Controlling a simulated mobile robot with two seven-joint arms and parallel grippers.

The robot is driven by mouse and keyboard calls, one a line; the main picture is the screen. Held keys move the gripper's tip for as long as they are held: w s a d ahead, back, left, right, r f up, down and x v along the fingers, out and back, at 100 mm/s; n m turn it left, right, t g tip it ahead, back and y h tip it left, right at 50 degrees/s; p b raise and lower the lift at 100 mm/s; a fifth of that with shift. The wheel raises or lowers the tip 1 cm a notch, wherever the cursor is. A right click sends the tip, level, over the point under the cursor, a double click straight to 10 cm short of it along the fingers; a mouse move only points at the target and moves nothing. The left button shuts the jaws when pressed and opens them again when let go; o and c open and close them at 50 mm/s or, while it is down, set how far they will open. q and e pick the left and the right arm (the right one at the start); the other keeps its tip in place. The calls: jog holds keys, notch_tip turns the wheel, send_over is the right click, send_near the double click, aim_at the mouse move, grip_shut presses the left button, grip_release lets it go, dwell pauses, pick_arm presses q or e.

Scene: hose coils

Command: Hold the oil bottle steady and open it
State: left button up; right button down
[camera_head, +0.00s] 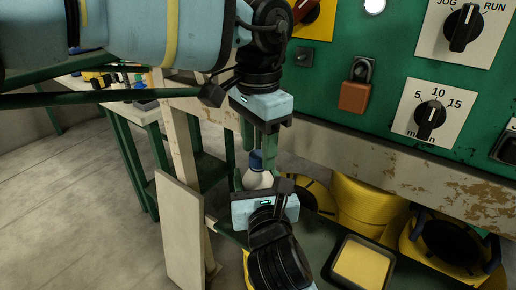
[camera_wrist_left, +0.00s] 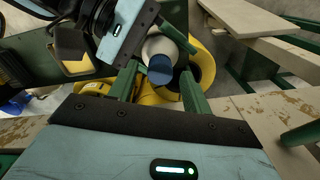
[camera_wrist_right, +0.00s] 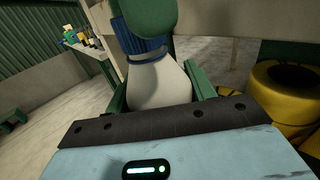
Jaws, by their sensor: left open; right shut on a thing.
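The oil bottle (camera_head: 259,180) is a white, rounded bottle with a blue cap (camera_head: 255,161), roughly upright in the head view. My right gripper (camera_head: 264,187) is shut on its body from below; in the right wrist view the bottle body (camera_wrist_right: 160,86) sits between the green fingers. My left gripper (camera_head: 261,148) points down from above, its fingers at cap height. In the left wrist view the blue cap (camera_wrist_left: 160,70) lies between the open left fingers, with a gap visible. In the right wrist view a green left finger covers the upper part of the cap (camera_wrist_right: 146,48).
A green control panel (camera_head: 335,60) with knobs and a padlock stands behind at the right. Below it are yellow hose coils (camera_head: 365,205) and a dark tray with a yellow inside (camera_head: 364,265). A worn pale beam (camera_head: 350,160) runs close behind the bottle.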

pick_arm(q)
jog(key=shift+r, duration=1.75)
pick_arm(e)
jog(key=shift+c, duration=2.2)
grip_release()
jog(key=shift+s, duration=0.15)
pick_arm(q)
jog(key=shift+d, duration=0.1)
pick_arm(e)
jog(key=s+d, duration=0.1)
jog(key=s, duration=0.6)
jog(key=shift+s+d, duration=0.2)
